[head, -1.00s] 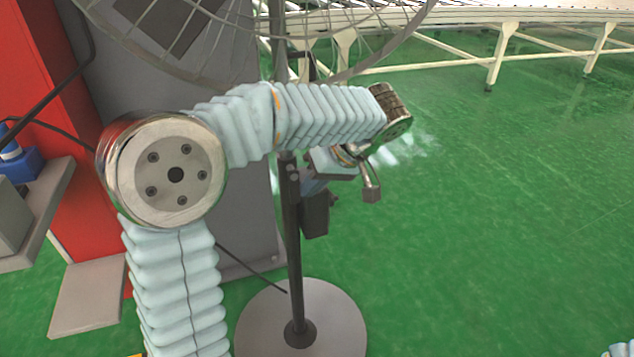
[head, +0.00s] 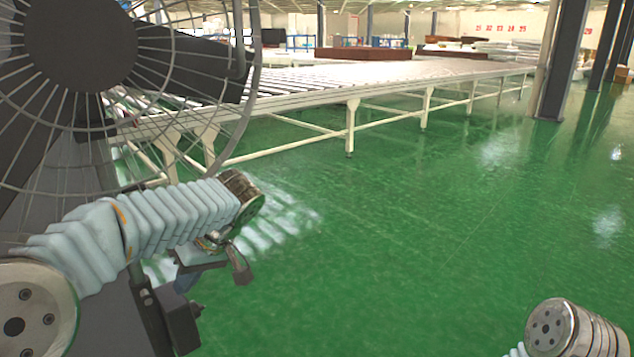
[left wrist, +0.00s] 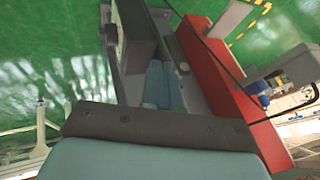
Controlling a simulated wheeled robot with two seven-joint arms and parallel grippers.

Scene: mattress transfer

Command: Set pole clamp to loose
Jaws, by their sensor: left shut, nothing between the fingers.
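A large wire-caged fan (head: 85,60) stands at the left of the head view on a dark pole (head: 143,290). A dark box-shaped part (head: 182,328) sits beside the pole, low in the picture. I cannot tell which part is the pole clamp or how it is set. My left gripper (head: 184,283) is beside the pole, below the fan and above the dark box, partly hidden. It points down. In the left wrist view its blue-grey fingers (left wrist: 161,84) are together and empty. I cannot tell whether they touch the pole. My right gripper is out of view.
A long roller conveyor (head: 350,85) on cream legs runs across the back. Green floor (head: 400,220) is clear to the right. A red cabinet (left wrist: 225,75) and a blue object (left wrist: 257,88) show in the left wrist view. Dark columns (head: 566,60) stand far right.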

